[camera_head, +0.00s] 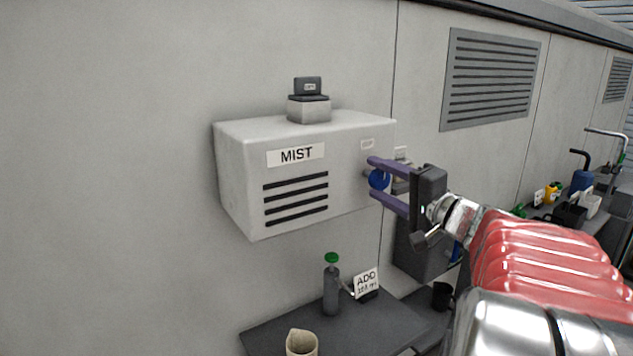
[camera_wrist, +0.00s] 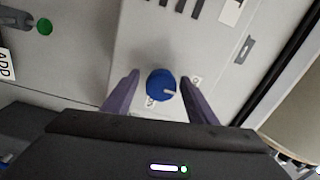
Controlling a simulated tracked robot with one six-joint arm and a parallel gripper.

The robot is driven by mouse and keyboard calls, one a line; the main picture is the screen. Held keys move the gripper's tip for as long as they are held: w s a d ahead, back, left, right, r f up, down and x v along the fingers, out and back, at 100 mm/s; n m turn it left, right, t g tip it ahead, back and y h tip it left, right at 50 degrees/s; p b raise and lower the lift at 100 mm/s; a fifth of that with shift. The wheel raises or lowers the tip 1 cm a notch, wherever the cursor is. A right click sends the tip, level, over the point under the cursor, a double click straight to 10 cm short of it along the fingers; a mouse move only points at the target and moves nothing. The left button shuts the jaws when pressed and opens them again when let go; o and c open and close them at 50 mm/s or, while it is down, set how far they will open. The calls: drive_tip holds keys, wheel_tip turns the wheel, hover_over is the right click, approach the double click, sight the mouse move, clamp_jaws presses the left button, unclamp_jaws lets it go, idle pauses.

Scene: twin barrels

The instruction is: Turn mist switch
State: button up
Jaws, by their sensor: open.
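The mist unit (camera_head: 240,165) is a pale grey box on the wall with a MIST label and dark slots. Its switch is a round blue knob (camera_head: 379,180) at the right of the front face. The knob (camera_wrist: 160,84) also shows in the wrist view, with a pale pointer mark toward its right side. My gripper (camera_head: 370,177) is open, its two purple fingers above and below the knob in the head view. In the wrist view the fingers (camera_wrist: 162,88) stand on either side of the knob with gaps. Whether they touch it is hard to tell.
A dark shelf (camera_head: 260,342) below holds a grey bottle with a green cap (camera_head: 331,285), an ADD sign (camera_head: 366,283) and a beige cup (camera_head: 301,343). A small dark-topped block (camera_head: 309,108) sits on the unit. A cluttered counter lies at the right.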

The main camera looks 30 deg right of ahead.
drive_tip(key=shift+s, duration=0.1)
drive_tip(key=s, duration=1.3)
drive_tip(key=shift+s+d+f, duration=0.2)
drive_tip(key=shift+s, duration=0.1)
drive_tip(key=w+a+f+n+g+y, duration=0.2)
drive_tip(key=a+f+n+g+y, duration=0.15)
drive_tip(key=a, duration=0.35)
drive_tip(key=w+a+f+n+g+y, duration=0.2)
drive_tip(key=a+f+n+g+y, duration=0.15)
drive_tip(key=a, duration=0.35)
drive_tip(key=s+a+f+n+g+h, duration=0.2)
drive_tip(key=s+a+f+n+h, duration=0.1)
drive_tip(key=a+f, duration=0.4)
drive_tip(key=s+a+f+n+g+h, duration=0.3)
drive_tip(key=a+f, duration=0.5)
drive_tip(key=a, duration=0.3)
drive_tip(key=n+h, duration=0.1)
drive_tip(key=n, duration=0.1)
drive_tip(key=shift+s+n+g+h, duration=0.3)
